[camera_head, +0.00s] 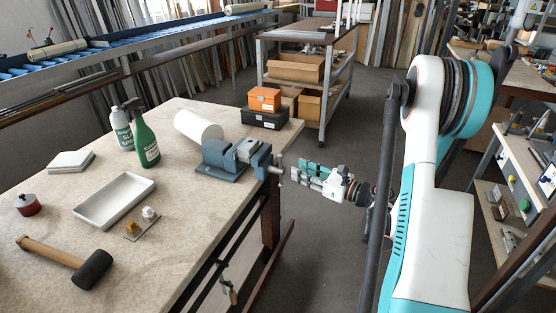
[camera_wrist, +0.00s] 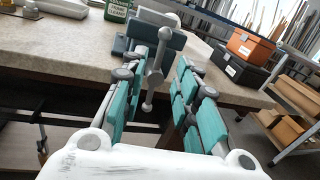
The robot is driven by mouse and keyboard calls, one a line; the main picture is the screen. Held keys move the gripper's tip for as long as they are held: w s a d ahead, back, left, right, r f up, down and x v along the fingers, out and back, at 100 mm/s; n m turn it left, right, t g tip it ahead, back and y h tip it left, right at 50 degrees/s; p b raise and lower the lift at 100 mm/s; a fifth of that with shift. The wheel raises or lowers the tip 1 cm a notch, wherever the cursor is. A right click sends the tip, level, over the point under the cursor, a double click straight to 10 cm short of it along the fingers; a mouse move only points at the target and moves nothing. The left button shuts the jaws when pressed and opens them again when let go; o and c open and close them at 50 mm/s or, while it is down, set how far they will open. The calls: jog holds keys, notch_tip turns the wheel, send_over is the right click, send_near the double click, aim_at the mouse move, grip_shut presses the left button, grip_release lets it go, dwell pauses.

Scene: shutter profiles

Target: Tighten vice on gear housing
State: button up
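A blue-grey vice (camera_head: 221,160) is mounted at the right edge of the bench. A lighter grey piece (camera_head: 247,150) sits at its jaws; I cannot tell whether it is the gear housing. The vice's grey bar handle (camera_head: 279,170) hangs past the bench edge, slightly tilted. My gripper (camera_head: 298,170), with teal and grey fingers, points at the handle from the right. In the wrist view the handle (camera_wrist: 154,76) shows between the two spread fingers, with a gap on the right side. The vice's front jaw (camera_wrist: 165,36) lies beyond it.
The bench (camera_head: 180,220) holds an orange box (camera_head: 264,99) on a black box (camera_head: 264,119), a white roll (camera_head: 198,127), a green spray bottle (camera_head: 145,145), a white tray (camera_head: 115,201) and a mallet (camera_head: 65,262). A shelf cart (camera_head: 300,68) stands behind. Floor right of the bench is clear.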

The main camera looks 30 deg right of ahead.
aim_at(280, 168)
jog(key=x, duration=0.7)
jog(key=shift+w+a, duration=0.1)
jog(key=shift+w, duration=0.15)
jog(key=shift+w+a+b, duration=0.3)
jog(key=shift+w, duration=0.35)
grip_shut()
